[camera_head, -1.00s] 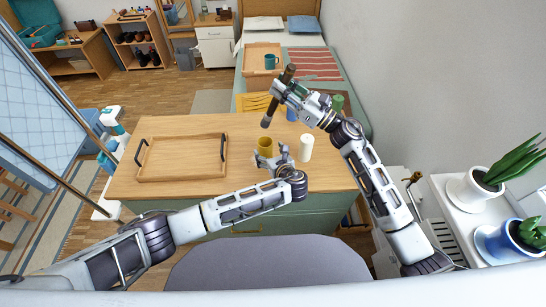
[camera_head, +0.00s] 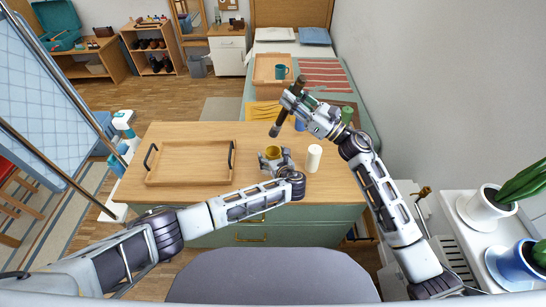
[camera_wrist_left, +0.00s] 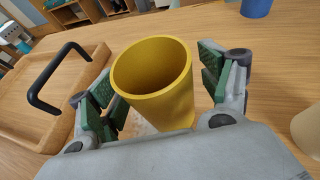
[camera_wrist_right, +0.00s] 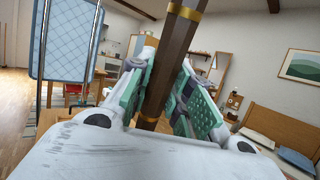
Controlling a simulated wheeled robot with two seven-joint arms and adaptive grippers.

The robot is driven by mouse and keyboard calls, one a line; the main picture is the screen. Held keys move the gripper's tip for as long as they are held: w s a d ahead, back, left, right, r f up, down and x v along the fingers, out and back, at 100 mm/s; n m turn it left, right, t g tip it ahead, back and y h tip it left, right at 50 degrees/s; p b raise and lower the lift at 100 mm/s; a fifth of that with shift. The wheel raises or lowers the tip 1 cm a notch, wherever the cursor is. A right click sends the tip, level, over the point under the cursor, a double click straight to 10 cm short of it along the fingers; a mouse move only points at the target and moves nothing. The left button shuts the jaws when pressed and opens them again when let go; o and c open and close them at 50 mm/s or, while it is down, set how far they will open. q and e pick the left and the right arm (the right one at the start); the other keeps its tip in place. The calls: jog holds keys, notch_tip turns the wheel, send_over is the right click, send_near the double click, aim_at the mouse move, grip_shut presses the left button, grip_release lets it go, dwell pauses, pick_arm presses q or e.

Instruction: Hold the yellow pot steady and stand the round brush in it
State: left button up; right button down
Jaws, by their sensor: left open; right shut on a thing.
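The yellow pot (camera_head: 273,153) stands upright on the wooden table; its empty inside shows in the left wrist view (camera_wrist_left: 153,82). My left gripper (camera_head: 277,160) is open around the pot, with a green-padded finger (camera_wrist_left: 212,70) on each side of it. My right gripper (camera_head: 297,97) is shut on the round brush (camera_head: 281,125), a dark brown stick held in the air above the table, behind and slightly right of the pot. The brush is tilted in the head view, its dark end low and to the left. In the right wrist view its brown handle with gold bands (camera_wrist_right: 171,60) is between the fingers.
A wooden tray (camera_head: 190,181) with black handles lies left of the pot. A white cylinder (camera_head: 313,158) stands just right of my left gripper. A blue object (camera_head: 300,124) and a green one (camera_head: 347,114) are at the table's back right.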

pick_arm(q)
jog(key=c, duration=1.2)
jog(key=shift+o, duration=0.2)
pick_arm(e)
jog(key=shift+f, duration=0.1)
notch_tip(320, 180, down, 11)
jog(key=c, duration=1.2)
grip_release()
jog(key=shift+f, duration=0.2)
jog(key=shift+c, duration=0.2)
jog(key=v, duration=1.2)
